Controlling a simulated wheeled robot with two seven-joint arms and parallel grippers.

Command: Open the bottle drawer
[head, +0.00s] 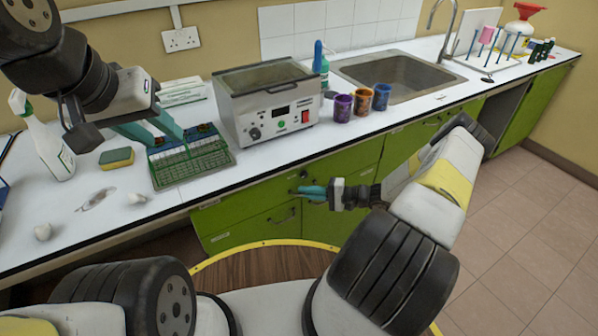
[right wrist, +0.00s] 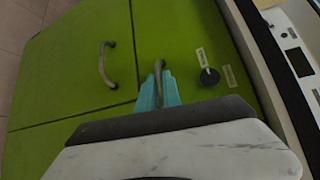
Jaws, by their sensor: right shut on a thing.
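My right gripper (head: 305,192) is at the green cabinet front below the counter. In the right wrist view its teal fingers (right wrist: 158,92) are shut on the metal handle (right wrist: 158,70) of the upper green drawer (right wrist: 170,30). This drawer front looks flush with the cabinet, with no clear gap. A lower drawer (head: 247,232) with its own curved handle (right wrist: 105,65) is beneath it. My left gripper (head: 152,130) is open above the counter, its teal fingers apart by the green rack (head: 195,168). I cannot tell which drawer holds bottles.
A black knob (right wrist: 208,76) sits between pale labels beside the gripped handle. On the counter are a metal bath (head: 265,105), coloured cups (head: 361,101), a spray bottle (head: 45,140), a sponge (head: 116,158) and a sink (head: 400,75). Floor (head: 535,230) is open to the right.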

